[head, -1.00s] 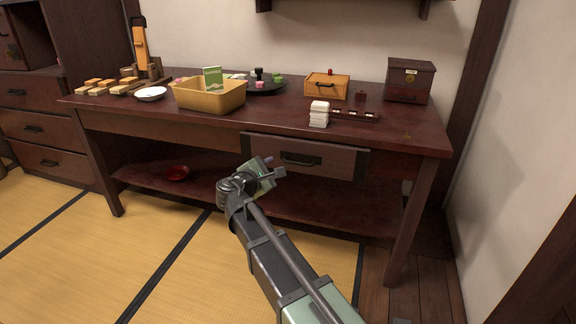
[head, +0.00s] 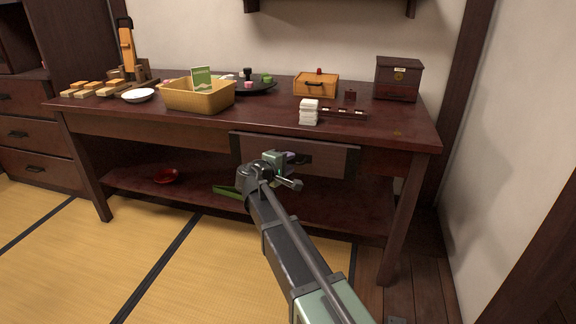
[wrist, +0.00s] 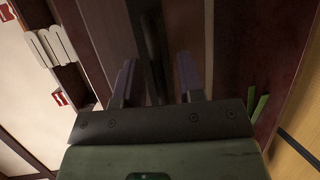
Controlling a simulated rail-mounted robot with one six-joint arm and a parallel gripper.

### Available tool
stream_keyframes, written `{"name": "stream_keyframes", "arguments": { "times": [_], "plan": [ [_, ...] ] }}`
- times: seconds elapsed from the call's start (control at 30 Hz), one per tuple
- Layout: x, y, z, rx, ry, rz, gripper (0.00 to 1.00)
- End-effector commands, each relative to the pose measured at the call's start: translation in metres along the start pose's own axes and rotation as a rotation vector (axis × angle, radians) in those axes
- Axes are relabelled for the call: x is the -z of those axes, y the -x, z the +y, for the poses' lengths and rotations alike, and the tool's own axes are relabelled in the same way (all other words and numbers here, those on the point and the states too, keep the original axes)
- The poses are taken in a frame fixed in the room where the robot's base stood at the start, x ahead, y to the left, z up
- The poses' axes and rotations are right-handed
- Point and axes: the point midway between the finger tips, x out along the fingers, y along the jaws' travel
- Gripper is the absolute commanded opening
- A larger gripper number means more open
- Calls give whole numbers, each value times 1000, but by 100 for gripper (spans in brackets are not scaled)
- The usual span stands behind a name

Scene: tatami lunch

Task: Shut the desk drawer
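The desk drawer (head: 335,160) is a brown front under the right half of the dark red desk (head: 190,124). It stands out from the desk frame, so it is partly open. Its dark handle is mostly hidden behind my gripper in the head view. My gripper (head: 296,166) is in front of the drawer at the handle. In the wrist view my gripper (wrist: 156,72) has its two fingers apart, with the dark handle bar (wrist: 152,45) showing in the gap between them. I cannot tell whether the fingers touch the handle.
The desk top carries a yellow basket (head: 190,98), a small orange chest (head: 316,85), white stacked pieces (head: 309,112) and a dark box (head: 397,78). A green object (head: 228,191) shows left of my arm.

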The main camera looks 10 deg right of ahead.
Motion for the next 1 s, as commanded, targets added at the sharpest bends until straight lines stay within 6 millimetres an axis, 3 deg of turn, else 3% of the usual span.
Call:
{"name": "stream_keyframes", "arguments": {
  "times": [0.27, 0.5, 0.77, 1.0],
  "plan": [
    [0, -3, 0, 0, 0, 1, 34],
    [0, -3, 0, 0, 1, 1, 0],
    [0, -4, 0, 0, 1, 1, 0],
    [14, -33, 7, 0, 1, -1, 0]
  ]
}}
